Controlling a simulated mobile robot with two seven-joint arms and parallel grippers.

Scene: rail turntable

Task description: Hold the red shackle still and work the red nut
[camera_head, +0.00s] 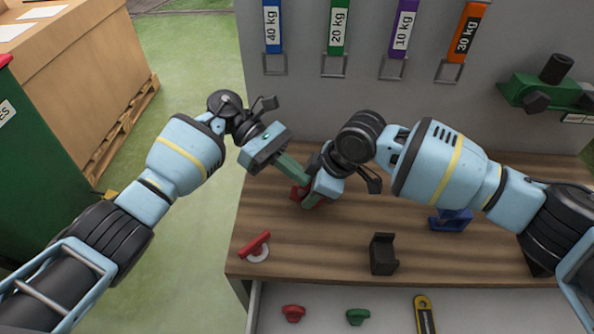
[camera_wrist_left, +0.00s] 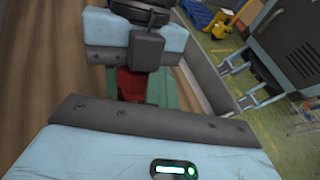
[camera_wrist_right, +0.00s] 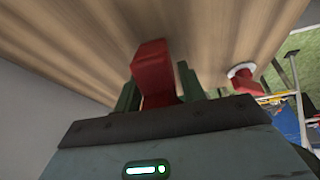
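A red piece (camera_head: 299,194), which I take to be the red shackle, is on the wooden bench, largely hidden by my grippers. In the right wrist view this red piece (camera_wrist_right: 154,72) lies between the green fingers of my right gripper (camera_head: 310,198), which look shut on it. My left gripper (camera_head: 304,176) reaches in from the upper left with its green fingers beside the right gripper. In the left wrist view a red part (camera_wrist_left: 131,86) shows next to green; the finger gap is not clear. I cannot make out the red nut on the shackle.
A red piece with a white ring (camera_head: 256,246) lies at the bench's left front. A black holder (camera_head: 383,254) and a blue part (camera_head: 452,219) stand to the right. The drawer below holds a red part (camera_head: 292,313), a green part (camera_head: 357,316) and a yellow-black tool (camera_head: 424,312).

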